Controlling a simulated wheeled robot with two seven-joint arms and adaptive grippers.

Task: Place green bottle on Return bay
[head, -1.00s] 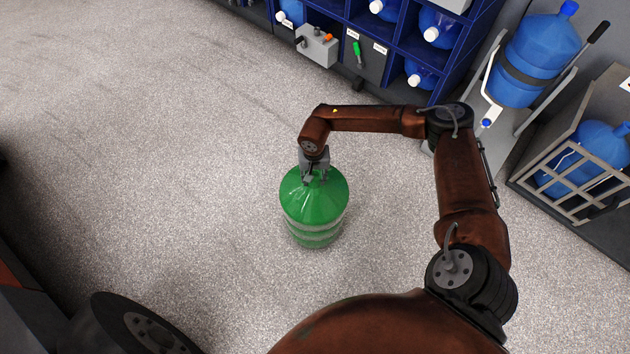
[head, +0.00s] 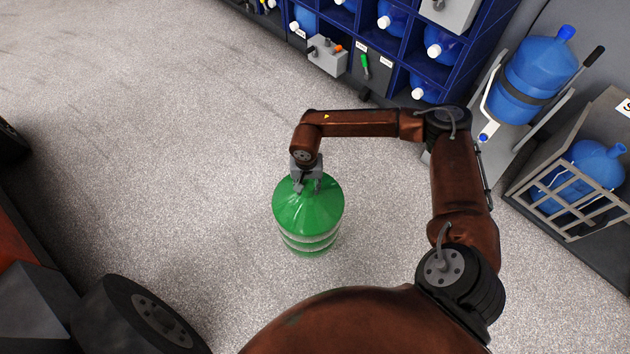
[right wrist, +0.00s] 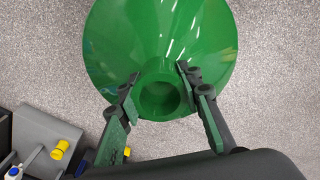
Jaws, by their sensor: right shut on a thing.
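The green bottle (head: 308,214) is upright in the head view, a large jug with pale bands around its lower part. My right gripper (head: 306,184) is shut on its neck from above. In the right wrist view the green bottle (right wrist: 160,40) fills the upper middle, and the fingers of my right gripper (right wrist: 158,85) lie on either side of its round neck. I cannot tell whether its base touches the floor. No sign marked Return bay can be read. My left gripper is not in view.
A blue shelf rack (head: 395,75) with several blue bottles stands at the back. A grey box with levers (head: 327,56) is at its front. A hand truck with a blue bottle (head: 535,75) and a barred crate (head: 575,195) stand at right. Open floor lies left.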

